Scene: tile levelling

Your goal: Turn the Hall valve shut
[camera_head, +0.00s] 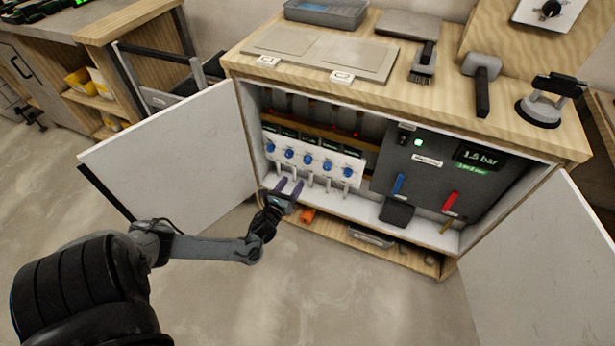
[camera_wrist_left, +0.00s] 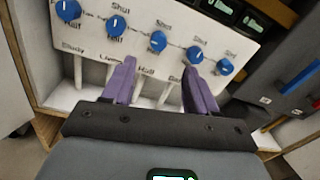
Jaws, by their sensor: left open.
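The Hall valve (camera_head: 307,159) is the middle blue knob in a row of several on a white panel (camera_wrist_left: 90,35) inside the open cabinet. In the left wrist view, the word Hall is printed below this knob (camera_wrist_left: 158,41), and Shut is printed above it. A short white mark shows on its face; its exact setting is too small to tell. My left gripper (camera_head: 289,185) is open and empty, in front of the panel and below the knobs. Its two purple fingers (camera_wrist_left: 158,66) lie either side of the Hall label, apart from the knob. My right gripper is out of view.
Open white doors stand at the left (camera_head: 180,155) and right (camera_head: 535,260). Thin white pipes drop from the panel. A grey unit (camera_head: 430,180) with a blue lever (camera_head: 398,183) and a red lever (camera_head: 450,202) is to the right. An orange object (camera_head: 308,215) lies below.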

